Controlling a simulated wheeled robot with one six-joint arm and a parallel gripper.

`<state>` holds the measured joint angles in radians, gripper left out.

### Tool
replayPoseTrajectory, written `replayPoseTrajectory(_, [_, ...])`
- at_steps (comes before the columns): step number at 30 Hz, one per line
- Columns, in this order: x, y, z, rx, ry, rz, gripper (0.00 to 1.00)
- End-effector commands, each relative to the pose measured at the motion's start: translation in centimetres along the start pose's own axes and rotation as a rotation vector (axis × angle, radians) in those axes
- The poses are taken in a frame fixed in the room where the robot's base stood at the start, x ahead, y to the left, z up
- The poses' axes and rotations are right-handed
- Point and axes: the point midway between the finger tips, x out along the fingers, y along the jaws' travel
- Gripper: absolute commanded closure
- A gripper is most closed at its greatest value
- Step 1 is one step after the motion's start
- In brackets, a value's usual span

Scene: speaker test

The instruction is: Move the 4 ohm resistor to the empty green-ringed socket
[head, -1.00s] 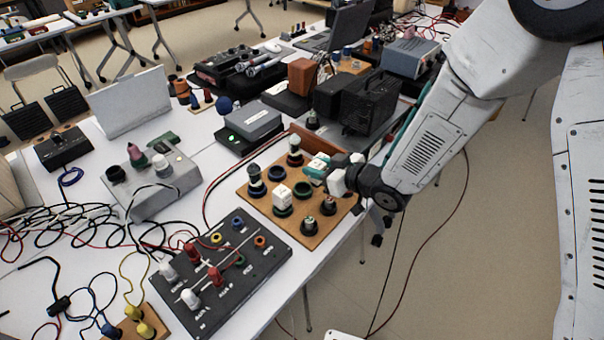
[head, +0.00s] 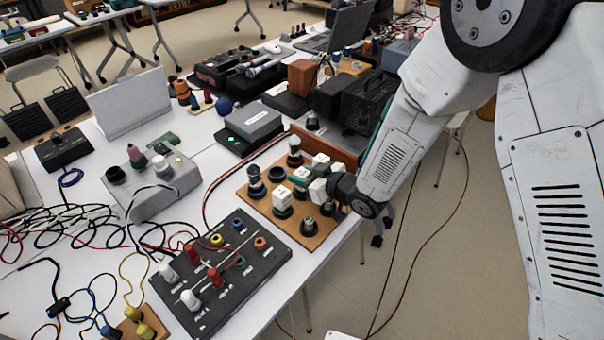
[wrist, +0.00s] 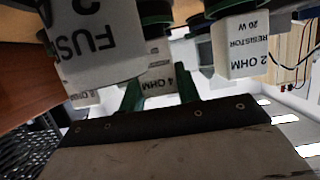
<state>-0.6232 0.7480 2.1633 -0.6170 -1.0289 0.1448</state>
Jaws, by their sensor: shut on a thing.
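My gripper (head: 305,180) is over the wooden socket board (head: 252,202). It is shut on the 4 ohm resistor, a white block (head: 299,174); in the wrist view the block (wrist: 160,78) shows between the green fingers (wrist: 158,92). I cannot tell whether its base touches a socket. The green-ringed socket near the board's middle is hidden by the block and gripper in the head view. In the wrist view, a "FUSE 2" block (wrist: 98,42) is close at left and a "2 OHM" resistor (wrist: 240,48) at right.
A white block (head: 282,197) stands in a green-ringed socket just in front of the gripper. A blue-ringed socket (head: 277,174) is to the left. A black panel (head: 225,268) with red and white plugs lies in front. A black box (head: 362,103) stands behind.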

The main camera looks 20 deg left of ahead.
Motion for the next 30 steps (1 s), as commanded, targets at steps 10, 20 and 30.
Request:
replayPoseTrajectory(10, [0.1,0.0,0.3,0.000,0.000,0.000,0.46])
replayPoseTrajectory(20, [-1.2,0.1,-0.3,0.000,0.000,0.001,0.46])
replayPoseTrajectory(30, [-8.5,0.1,-0.3,0.001,0.000,0.003,0.46])
